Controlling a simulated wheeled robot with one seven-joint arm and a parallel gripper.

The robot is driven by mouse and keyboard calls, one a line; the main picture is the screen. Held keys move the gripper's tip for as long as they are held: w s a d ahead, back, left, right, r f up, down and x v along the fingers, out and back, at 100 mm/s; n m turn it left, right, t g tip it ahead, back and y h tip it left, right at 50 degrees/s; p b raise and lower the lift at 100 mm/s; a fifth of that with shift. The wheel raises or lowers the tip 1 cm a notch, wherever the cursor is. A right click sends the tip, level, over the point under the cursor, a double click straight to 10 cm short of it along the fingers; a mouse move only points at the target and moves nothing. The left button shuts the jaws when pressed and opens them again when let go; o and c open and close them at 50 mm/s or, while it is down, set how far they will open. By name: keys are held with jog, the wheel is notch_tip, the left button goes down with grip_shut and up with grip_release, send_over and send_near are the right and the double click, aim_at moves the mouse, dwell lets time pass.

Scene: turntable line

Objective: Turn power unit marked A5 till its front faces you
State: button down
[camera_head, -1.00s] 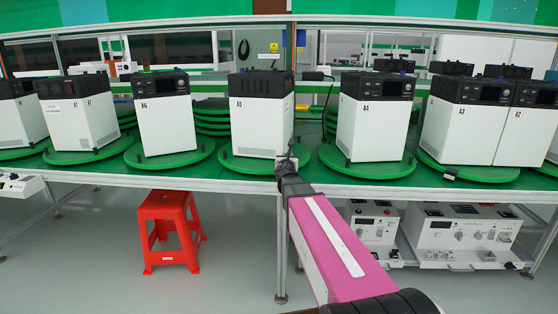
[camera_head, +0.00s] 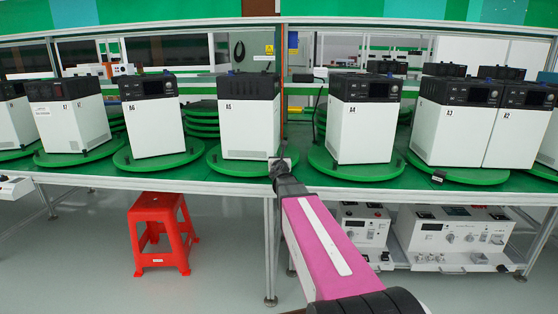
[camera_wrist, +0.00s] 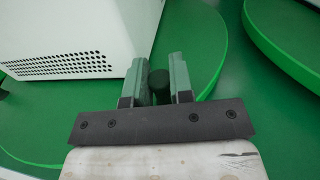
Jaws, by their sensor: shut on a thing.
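The power unit marked A5 (camera_head: 249,122) is a white box with a dark top, upright on a round green turntable (camera_head: 226,163). A plain white face with the A5 label and low vents is towards me; I cannot make out a display on it. My gripper (camera_head: 281,163) is at the turntable's near right rim. In the wrist view my gripper (camera_wrist: 159,84) is shut on a dark green peg (camera_wrist: 159,80) at the rim. The vented corner of the unit (camera_wrist: 85,35) is close by at upper left, apart from the fingers.
Unit A6 (camera_head: 152,125) stands on its turntable to the left and unit A4 (camera_head: 361,130) to the right. The neighbouring turntable (camera_wrist: 290,40) is close to the right of my fingers. A red stool (camera_head: 162,233) is on the floor below.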

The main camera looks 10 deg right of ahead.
jog(key=c, duration=1)
grip_release()
jog(key=shift+a, duration=0.1)
jog(key=shift+c, duration=0.2)
jog(key=v, duration=1)
jog(key=shift+s, duration=0.4)
